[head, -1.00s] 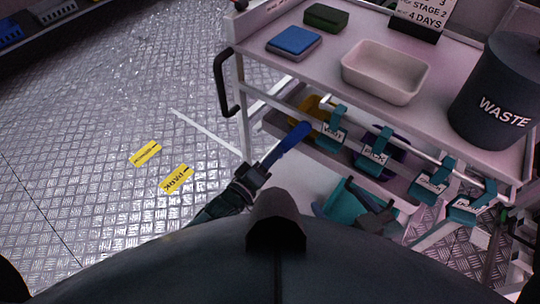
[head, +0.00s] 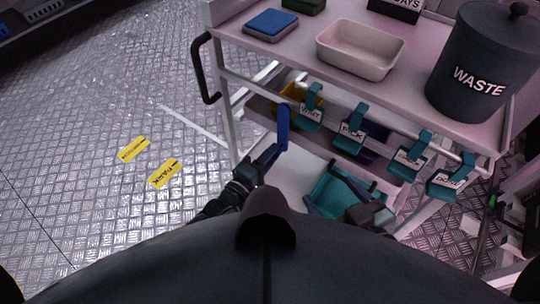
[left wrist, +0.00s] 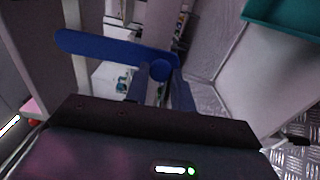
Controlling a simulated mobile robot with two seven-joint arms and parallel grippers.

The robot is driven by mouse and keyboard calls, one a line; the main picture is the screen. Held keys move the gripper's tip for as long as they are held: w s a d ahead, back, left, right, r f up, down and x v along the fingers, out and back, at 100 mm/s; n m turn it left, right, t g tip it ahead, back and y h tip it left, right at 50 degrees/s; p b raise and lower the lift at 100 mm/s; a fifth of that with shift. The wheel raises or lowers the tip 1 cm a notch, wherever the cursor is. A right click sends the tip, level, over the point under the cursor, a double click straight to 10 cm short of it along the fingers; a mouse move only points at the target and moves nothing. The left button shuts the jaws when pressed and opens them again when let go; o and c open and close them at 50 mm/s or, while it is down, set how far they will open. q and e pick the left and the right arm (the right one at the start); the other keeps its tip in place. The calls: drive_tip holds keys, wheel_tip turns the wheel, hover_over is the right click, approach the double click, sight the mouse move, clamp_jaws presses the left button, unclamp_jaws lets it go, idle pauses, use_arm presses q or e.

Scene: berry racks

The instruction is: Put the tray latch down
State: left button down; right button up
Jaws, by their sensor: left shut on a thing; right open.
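The tray latch looks like a long blue lever (head: 283,128) with a rounded end. In the head view it stands nearly upright beside the left end of the cart. My left gripper (head: 268,160) is shut on its lower end. In the left wrist view the blue lever (left wrist: 105,46) extends to the left from a round boss between my left fingers (left wrist: 160,85). I cannot tell what the lever is fixed to. My right gripper (head: 352,186) is open, low over a teal tray (head: 326,186), partly hidden behind my own body.
The white cart top holds a cream bin (head: 325,58), a blue block (head: 270,22) and a black waste bin (head: 455,95). Several teal labelled clips (head: 350,138) hang on its front rail (head: 385,135). A black handle (head: 198,75) juts out left.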

sight(283, 118)
use_arm(q)
drive_tip(key=shift+s+f, duration=0.1)
drive_tip(key=c, duration=1.2)
unclamp_jaws()
use_arm(e)
drive_tip(key=shift+s+f, duration=0.15)
